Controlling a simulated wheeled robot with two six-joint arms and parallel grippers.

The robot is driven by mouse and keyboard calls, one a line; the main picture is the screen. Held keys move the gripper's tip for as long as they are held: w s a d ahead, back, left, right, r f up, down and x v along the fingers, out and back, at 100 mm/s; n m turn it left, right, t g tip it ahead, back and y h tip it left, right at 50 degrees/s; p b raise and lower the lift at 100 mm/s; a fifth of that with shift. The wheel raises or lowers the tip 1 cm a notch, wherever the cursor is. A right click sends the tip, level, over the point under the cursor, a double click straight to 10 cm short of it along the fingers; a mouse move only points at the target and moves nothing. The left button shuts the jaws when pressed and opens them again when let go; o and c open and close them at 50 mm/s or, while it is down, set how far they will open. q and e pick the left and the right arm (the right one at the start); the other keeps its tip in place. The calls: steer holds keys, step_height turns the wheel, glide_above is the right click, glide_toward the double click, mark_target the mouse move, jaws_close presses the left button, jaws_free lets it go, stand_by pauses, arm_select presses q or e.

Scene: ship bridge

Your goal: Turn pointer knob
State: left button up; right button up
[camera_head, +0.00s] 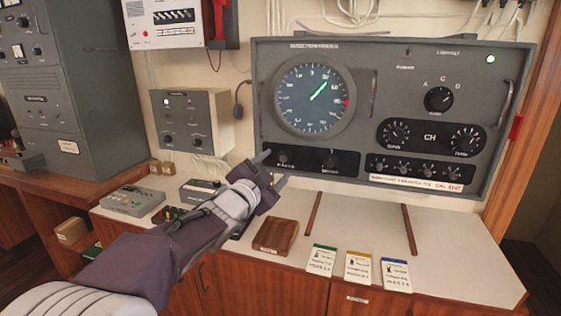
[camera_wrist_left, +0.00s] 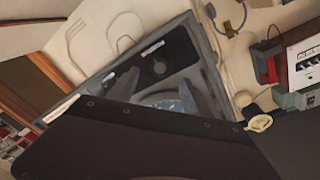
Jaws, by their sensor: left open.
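A grey radio-direction panel (camera_head: 375,60) hangs on the wall. A black knob with letters A, C and D around it (camera_head: 438,99) is at its upper right. A black strip (camera_head: 312,161) below the round dial (camera_head: 314,95) carries small knobs, one of them (camera_head: 331,161) clear of my gripper. My left gripper (camera_head: 272,168) is open and empty in front of the strip's left end, close to a knob (camera_head: 284,157); contact cannot be told. In the left wrist view, the fingers (camera_wrist_left: 170,78) are spread, with a dark knob (camera_wrist_left: 159,67) seen between them. My right gripper is out of view.
A counter (camera_head: 350,210) below bears a wooden block (camera_head: 275,237), grey control boxes (camera_head: 133,200) and three cards (camera_head: 359,266). A grey wall box (camera_head: 191,121) and a hanging handset (camera_head: 239,105) are left of the panel. Space before the panel's right half is clear.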

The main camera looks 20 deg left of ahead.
mark_target(283, 158)
arm_select(q)
steer(key=w, duration=0.5)
steer(key=shift+d+f, duration=0.1)
steer(key=shift+w+d+p, duration=0.15)
steer(key=shift+d+p, duration=0.15)
steer(key=shift+a, duration=0.1)
steer(key=shift+a, duration=0.1)
jaws_close()
steer(key=shift+n, duration=0.3)
